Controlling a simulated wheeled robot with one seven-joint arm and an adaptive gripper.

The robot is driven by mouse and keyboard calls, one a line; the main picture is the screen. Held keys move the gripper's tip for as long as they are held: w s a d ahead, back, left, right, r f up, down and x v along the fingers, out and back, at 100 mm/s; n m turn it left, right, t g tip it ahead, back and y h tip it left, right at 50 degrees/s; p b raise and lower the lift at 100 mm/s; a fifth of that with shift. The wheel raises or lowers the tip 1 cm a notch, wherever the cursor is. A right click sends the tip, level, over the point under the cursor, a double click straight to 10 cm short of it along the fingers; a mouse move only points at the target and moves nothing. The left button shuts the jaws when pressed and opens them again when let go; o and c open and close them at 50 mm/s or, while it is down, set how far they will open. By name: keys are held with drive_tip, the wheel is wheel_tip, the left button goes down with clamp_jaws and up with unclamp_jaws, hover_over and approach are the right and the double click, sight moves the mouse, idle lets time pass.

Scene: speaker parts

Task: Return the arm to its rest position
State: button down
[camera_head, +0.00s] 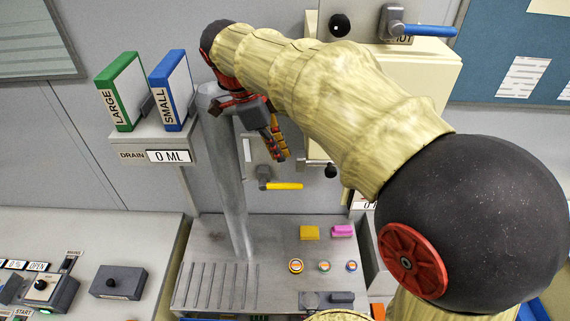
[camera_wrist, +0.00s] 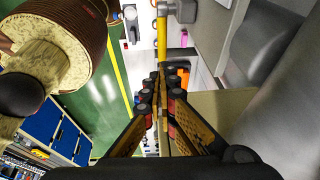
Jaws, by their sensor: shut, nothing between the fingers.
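My gripper (camera_head: 279,152) hangs at the end of my raised arm, above the grey bench and in front of the wall panel. In the wrist view its two fingers (camera_wrist: 159,75) run together at the tips, shut with nothing between them. The arm reaches from the lower right of the head view up to the top middle, then the wrist bends down. A yellow-handled valve (camera_head: 285,186) is on the panel just below the gripper tips in the picture. It also shows in the wrist view (camera_wrist: 162,38). I cannot tell the gap between them.
A grey slanted pipe (camera_head: 232,190) stands close left of the gripper. Green (camera_head: 122,92) and blue (camera_head: 174,90) binders stand on a shelf at left. A cream cabinet (camera_head: 430,75) with a blue-handled lever (camera_head: 428,30) is behind the arm. The bench (camera_head: 215,240) carries several small buttons.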

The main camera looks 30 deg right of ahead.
drive_tip(key=shift+w+a+r, duration=0.1)
drive_tip(key=shift+a+r, duration=0.05)
drive_tip(key=shift+r, duration=0.5)
drive_tip(key=s+a+f+n+t+y+b, duration=0.1)
drive_tip(key=s+a+f+n+t+b, duration=0.1)
drive_tip(key=f+n+b, duration=0.6)
drive_tip(key=s+a+f+n+t+y+b, duration=0.1)
drive_tip(key=s+a+f+n+t+b, duration=0.1)
drive_tip(key=s+a+f+n+b, duration=0.2)
drive_tip(key=s+a+f+n+t+y+b, duration=0.1)
drive_tip(key=s+a+f+n+t+b, duration=0.2)
drive_tip(key=s+f+n+b, duration=0.5)
wheel_tip(320, 180, down, 11)
drive_tip(key=n+b, duration=0.3)
drive_tip(key=n, duration=0.1)
drive_tip(key=shift+s+a+n+y+b, duration=0.15)
drive_tip(key=shift+a+n+y+b, duration=0.15)
drive_tip(key=shift+a, duration=0.05)
